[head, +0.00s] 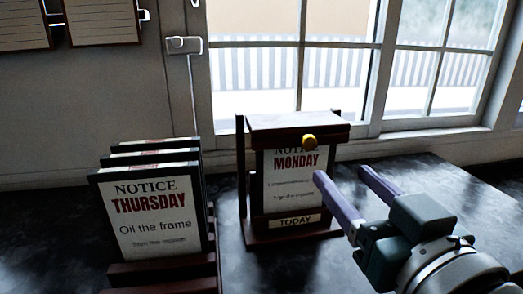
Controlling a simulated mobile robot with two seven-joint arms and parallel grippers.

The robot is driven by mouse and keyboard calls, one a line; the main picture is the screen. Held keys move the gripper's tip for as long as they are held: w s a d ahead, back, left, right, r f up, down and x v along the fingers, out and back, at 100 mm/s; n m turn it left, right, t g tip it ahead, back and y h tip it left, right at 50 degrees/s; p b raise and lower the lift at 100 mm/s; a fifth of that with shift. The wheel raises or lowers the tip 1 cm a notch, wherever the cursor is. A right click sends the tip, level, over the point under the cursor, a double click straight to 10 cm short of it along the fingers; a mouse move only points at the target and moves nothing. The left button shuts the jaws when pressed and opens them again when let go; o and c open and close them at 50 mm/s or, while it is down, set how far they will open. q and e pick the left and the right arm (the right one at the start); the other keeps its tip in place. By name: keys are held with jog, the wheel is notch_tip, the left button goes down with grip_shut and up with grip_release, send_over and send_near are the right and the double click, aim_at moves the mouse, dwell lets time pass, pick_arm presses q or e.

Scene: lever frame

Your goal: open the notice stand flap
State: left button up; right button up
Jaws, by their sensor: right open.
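The notice stand (296,222) is a dark wooden frame on the dark table. It holds a white Monday notice (291,180) behind its front, with a TODAY label below. A flap (298,124) lies across the top of the stand and covers the notice's upper edge. My right gripper (340,182) is open and empty, just right of the stand and lower than the knob. Its purple fingers are apart and do not appear to hold anything. My left gripper is not in view.
A rack (160,276) with several framed notices, the front one a Thursday notice (153,218), stands to the left. A window (295,65) and its sill are behind. The table (430,180) is clear at the right, beyond my right gripper.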

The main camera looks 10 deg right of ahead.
aim_at(310, 144)
jog(key=w, duration=0.6)
jog(key=w+p, duration=0.1)
jog(key=w, duration=0.3)
jog(key=shift+a, duration=0.35)
jog(key=shift+f, duration=0.1)
grip_shut()
dwell(0.9)
